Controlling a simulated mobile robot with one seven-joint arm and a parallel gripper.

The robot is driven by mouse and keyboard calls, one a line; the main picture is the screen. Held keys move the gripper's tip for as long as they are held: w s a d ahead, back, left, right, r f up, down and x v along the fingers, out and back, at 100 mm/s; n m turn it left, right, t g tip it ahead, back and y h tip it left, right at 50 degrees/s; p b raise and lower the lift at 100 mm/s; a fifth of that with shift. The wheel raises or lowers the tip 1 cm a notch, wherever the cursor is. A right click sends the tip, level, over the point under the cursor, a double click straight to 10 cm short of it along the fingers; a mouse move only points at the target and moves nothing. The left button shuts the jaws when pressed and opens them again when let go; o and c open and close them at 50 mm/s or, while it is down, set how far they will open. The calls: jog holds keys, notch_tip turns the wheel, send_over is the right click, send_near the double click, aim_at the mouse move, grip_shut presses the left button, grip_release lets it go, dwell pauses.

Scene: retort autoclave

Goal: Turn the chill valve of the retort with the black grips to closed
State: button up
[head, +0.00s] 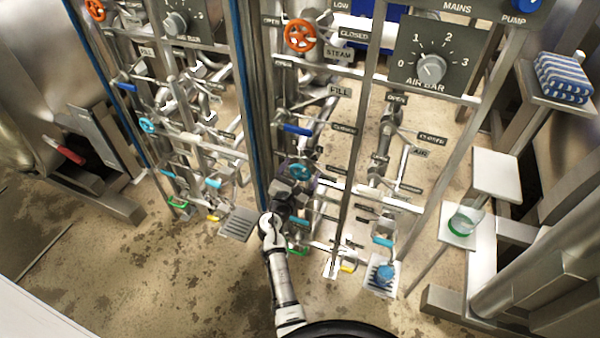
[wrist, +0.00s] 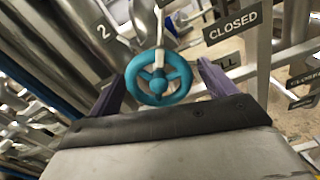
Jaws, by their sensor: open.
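A teal handwheel (wrist: 158,84) with spokes fills the middle of the wrist view. It stands between the two purple fingers of my open gripper (wrist: 162,76), with visible gaps on both sides. A sign beside it is partly hidden and shows only "LL"; a "CLOSED" sign (wrist: 231,26) hangs above right. In the head view my gripper (head: 297,184) is at the right-hand panel, at the same teal wheel (head: 300,171), and partly covers it. A similar teal wheel (head: 148,125) is on the left panel. I cannot make out which retort has black grips.
Pipes and rails surround the gripper closely. A blue lever (head: 297,129) and an orange wheel (head: 300,35) are above, and a green handle (head: 297,250) is below. The floor in front is clear.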

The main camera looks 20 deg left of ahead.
jog(key=shift+c, duration=0.4)
jog(key=c, duration=0.9)
jog(key=shift+f+m+b, duration=0.1)
jog(key=shift+m+b, duration=0.2)
jog(key=shift+b, duration=0.05)
jog(key=m+b, duration=0.2)
jog(key=shift+f+m, duration=0.1)
jog(key=shift+m, duration=0.3)
jog(key=m+b, duration=0.2)
jog(key=shift+a+m+b, duration=0.1)
jog(key=shift+m+b, duration=0.3)
jog(key=m+b, duration=0.2)
jog(key=m, duration=0.1)
jog(key=shift+b, duration=0.35)
jog(key=shift+r+m+b, duration=0.3)
jog(key=shift+m+b, duration=0.7)
jog(key=shift+m, duration=0.4)
